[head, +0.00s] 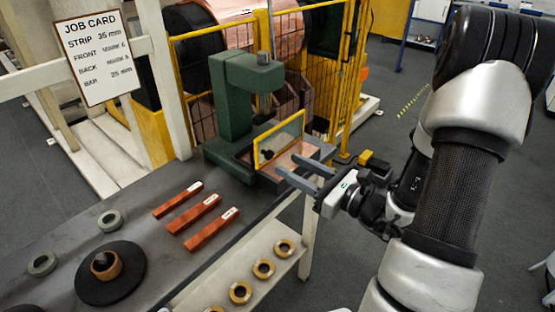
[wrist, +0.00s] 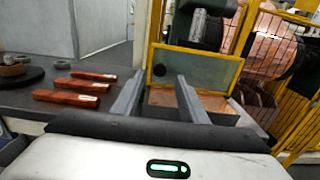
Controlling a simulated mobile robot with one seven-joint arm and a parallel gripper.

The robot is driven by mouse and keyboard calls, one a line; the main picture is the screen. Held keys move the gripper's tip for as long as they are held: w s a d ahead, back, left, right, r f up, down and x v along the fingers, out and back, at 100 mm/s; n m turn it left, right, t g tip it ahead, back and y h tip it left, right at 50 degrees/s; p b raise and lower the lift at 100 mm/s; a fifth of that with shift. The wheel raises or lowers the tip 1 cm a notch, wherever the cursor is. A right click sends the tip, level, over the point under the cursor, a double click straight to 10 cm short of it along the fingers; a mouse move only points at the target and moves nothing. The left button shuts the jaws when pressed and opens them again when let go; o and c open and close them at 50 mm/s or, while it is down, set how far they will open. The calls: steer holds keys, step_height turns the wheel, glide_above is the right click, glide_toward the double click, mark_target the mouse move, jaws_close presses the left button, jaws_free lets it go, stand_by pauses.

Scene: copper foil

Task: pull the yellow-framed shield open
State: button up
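The yellow-framed shield (head: 278,139) is a clear panel standing upright at the front of a green press (head: 240,95), above a copper-coloured plate. A dark round knob (head: 267,154) sits at its lower left. I cannot tell whether a fingertip touches the shield.
Several red bars (head: 201,214) lie on the grey bench (head: 165,262) left of the press. A dark disc (head: 110,285) carries a copper-coloured ring. A lower shelf (head: 230,272) holds several rolls. A yellow mesh fence (head: 335,65) stands behind. A job card (head: 100,55) hangs at left.

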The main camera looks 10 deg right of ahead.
mark_target(271, 155)
steer(key=shift+x, duration=2.7)
jaws_close()
